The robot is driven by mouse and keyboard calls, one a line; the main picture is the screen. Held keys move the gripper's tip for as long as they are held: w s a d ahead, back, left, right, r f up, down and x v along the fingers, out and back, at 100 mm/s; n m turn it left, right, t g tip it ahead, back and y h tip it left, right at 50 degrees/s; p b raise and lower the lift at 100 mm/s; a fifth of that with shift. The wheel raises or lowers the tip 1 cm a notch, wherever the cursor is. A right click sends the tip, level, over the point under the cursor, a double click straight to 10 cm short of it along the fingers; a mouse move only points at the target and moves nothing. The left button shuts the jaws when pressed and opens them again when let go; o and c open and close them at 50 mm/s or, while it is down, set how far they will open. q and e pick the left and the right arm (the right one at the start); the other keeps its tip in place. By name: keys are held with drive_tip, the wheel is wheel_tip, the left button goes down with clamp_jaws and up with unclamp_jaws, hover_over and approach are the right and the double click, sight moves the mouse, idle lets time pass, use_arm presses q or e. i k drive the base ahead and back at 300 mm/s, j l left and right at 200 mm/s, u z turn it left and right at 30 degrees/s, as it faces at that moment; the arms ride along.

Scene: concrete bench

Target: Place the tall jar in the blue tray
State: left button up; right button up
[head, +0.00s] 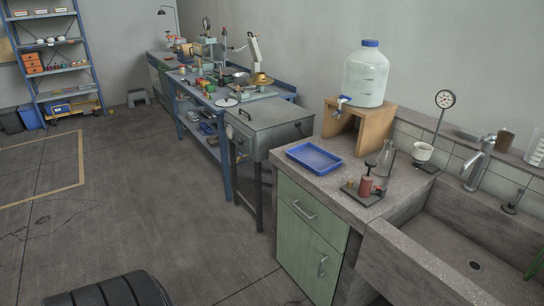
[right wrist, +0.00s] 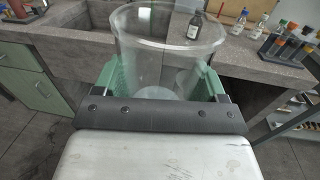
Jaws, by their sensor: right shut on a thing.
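The blue tray (head: 313,157) lies flat and empty on the concrete bench, left of the wooden stand. My right gripper (right wrist: 165,85) has green fingers and is shut around a clear, open-topped glass jar (right wrist: 160,50). The jar looks empty; I see through its wall to the bench behind. In the head view a green sliver at the right edge may be part of this gripper, but I cannot tell. My left gripper is not in view.
A large water bottle (head: 366,75) stands on a wooden stand (head: 357,125). A sink (head: 460,255) with a tap (head: 479,160) is at right. Brown bottle (right wrist: 195,25) stands behind the jar.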

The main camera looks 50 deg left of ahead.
sight(304, 155)
drive_tip(key=i+j+u, duration=0.4)
drive_tip(key=j, duration=0.15)
drive_tip(key=i+j+u, duration=0.4)
drive_tip(key=i+j, duration=1.75)
